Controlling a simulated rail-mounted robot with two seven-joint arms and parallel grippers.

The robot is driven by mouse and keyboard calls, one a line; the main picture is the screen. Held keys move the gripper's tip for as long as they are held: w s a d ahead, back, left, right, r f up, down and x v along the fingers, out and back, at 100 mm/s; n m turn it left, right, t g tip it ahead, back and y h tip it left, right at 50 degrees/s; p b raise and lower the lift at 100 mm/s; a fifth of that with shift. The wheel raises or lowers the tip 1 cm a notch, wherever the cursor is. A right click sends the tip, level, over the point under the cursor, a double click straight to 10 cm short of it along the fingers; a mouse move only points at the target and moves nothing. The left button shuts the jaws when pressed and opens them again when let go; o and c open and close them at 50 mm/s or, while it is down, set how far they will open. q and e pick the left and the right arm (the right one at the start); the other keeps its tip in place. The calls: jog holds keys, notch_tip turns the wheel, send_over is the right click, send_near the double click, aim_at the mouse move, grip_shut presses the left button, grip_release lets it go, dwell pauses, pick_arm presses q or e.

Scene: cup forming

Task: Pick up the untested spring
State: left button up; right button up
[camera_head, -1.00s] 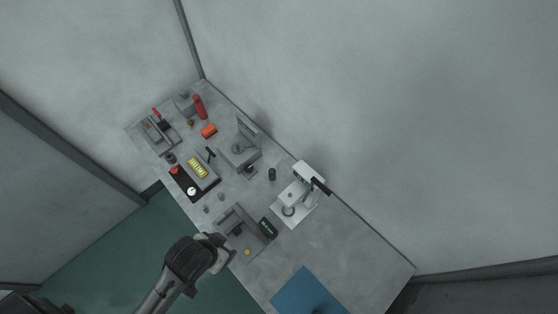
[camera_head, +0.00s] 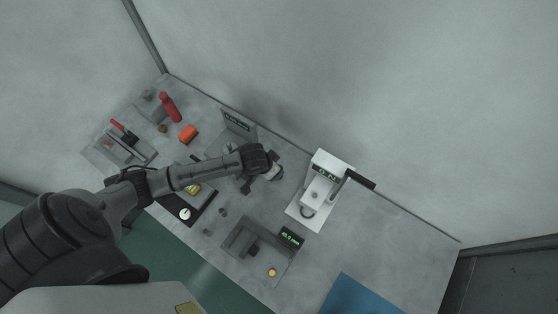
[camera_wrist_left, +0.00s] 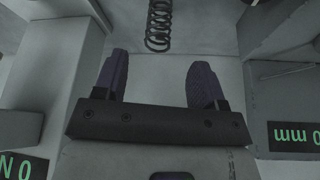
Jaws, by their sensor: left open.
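A dark coil spring (camera_wrist_left: 159,26) shows at the top of the left wrist view, ahead of the gap between my fingers and apart from them. Its far end is cut off by the frame edge. My left gripper (camera_wrist_left: 160,62) is open and empty, with one dark finger on each side. In the head view my left gripper (camera_head: 274,173) is over the bench, left of the white tester (camera_head: 322,188). The spring cannot be made out there. My right gripper is not in view.
A grey gauge fixture (camera_head: 262,250) with a green readout (camera_head: 291,237) stands at the front. A blue mat (camera_head: 362,298) lies at the right. Bench right of the tester is clear.

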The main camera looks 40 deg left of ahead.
pick_arm(q)
jog(key=shift+x, duration=2.2)
jog(key=shift+b+x, duration=0.55)
jog(key=shift+x, duration=1.7)
jog(key=shift+d, duration=0.15)
